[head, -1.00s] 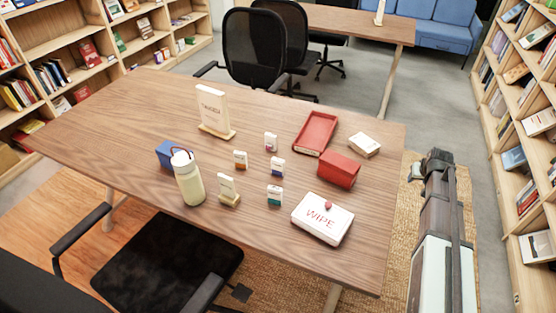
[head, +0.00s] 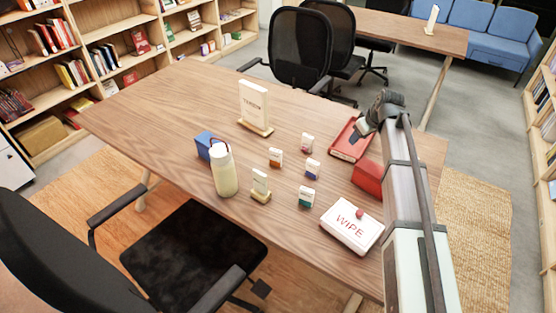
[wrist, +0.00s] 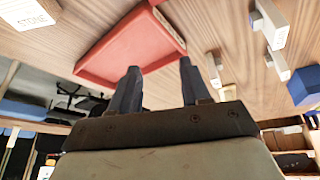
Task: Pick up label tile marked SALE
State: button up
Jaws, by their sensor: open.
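My gripper (head: 358,132) is open and empty above the red tray, right of the tiles. In the wrist view, my gripper's fingers (wrist: 160,66) are spread apart, with a pale tile (wrist: 212,68) beyond the right finger.
The red tray (wrist: 92,62) lies near my gripper. A red box (head: 367,178) and a white WIPE box (head: 336,232) stand at right. A bottle (head: 224,172), blue box (head: 204,144), small stand (head: 260,188) and upright sign (head: 254,101) stand left. The table's left part is clear.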

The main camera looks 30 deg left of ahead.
jog(key=s+a+r+n+g, duration=0.2)
jog(key=s+a+r+n, duration=0.1)
jog(key=s+a, duration=0.6)
jog(key=s+a+r+n+g, duration=0.15)
jog(key=s+a+n, duration=0.35)
jog(key=a, duration=0.6)
jog(key=m, duration=0.1)
send_near(276, 150)
jog(key=x, duration=0.5)
jog(key=shift+s, duration=0.35)
jog(key=shift+y, duration=0.3)
jog(key=shift+w+x, duration=0.15)
jog(key=shift+x, duration=1.15)
jog(key=shift+w+x, duration=0.15)
jog(key=shift+x, duration=1.1)
jog(key=shift+d+f, duration=0.1)
jog(key=shift+d, duration=0.05)
grip_shut()
